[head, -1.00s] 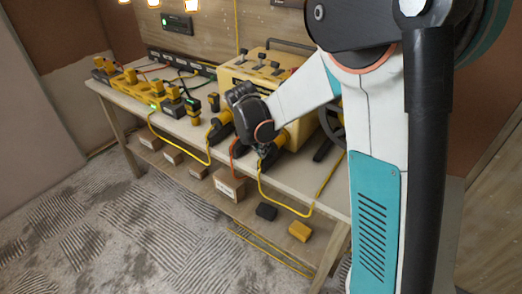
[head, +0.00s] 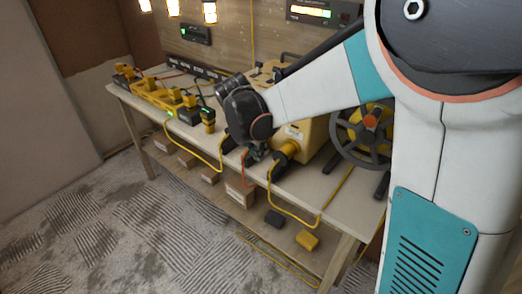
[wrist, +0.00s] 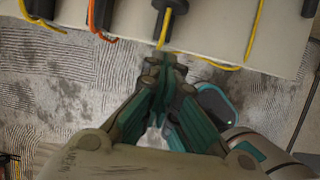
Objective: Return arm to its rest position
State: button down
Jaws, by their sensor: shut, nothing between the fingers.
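My gripper (head: 257,154) hangs at the front edge of the workbench, near the cables and the yellow box (head: 291,132). My pale arm reaches across the right of the head view to it. In the wrist view my gripper (wrist: 165,65) has its fingers together with nothing between them. Its tips lie over or close to the bench edge, just below a black plug (wrist: 169,6) with a yellow cable. I cannot tell from this view whether they touch the cable. My arm and wrist hide part of the yellow box.
The workbench (head: 335,197) carries a row of yellow tools on chargers (head: 160,99) and a cable reel (head: 362,133). Yellow cables hang over its front edge. A carton (head: 240,190), a black block (head: 274,219) and a yellow block (head: 307,240) sit on the lower shelf. Floor in front is clear.

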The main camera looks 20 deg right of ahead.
jog(key=s+d+r+m+t+y, duration=0.1)
jog(key=s+r+m, duration=0.3)
jog(key=s+m, duration=0.7)
jog(key=s+d+r+m+t+y, duration=0.1)
jog(key=s+r+m+t+y, duration=0.1)
jog(key=s+m, duration=1)
jog(key=shift+s+d+r+m+t+y, duration=0.15)
jog(key=shift+r+m+t+y, duration=0.15)
jog(key=shift+r+m+t, duration=0.65)
dwell(0.3)
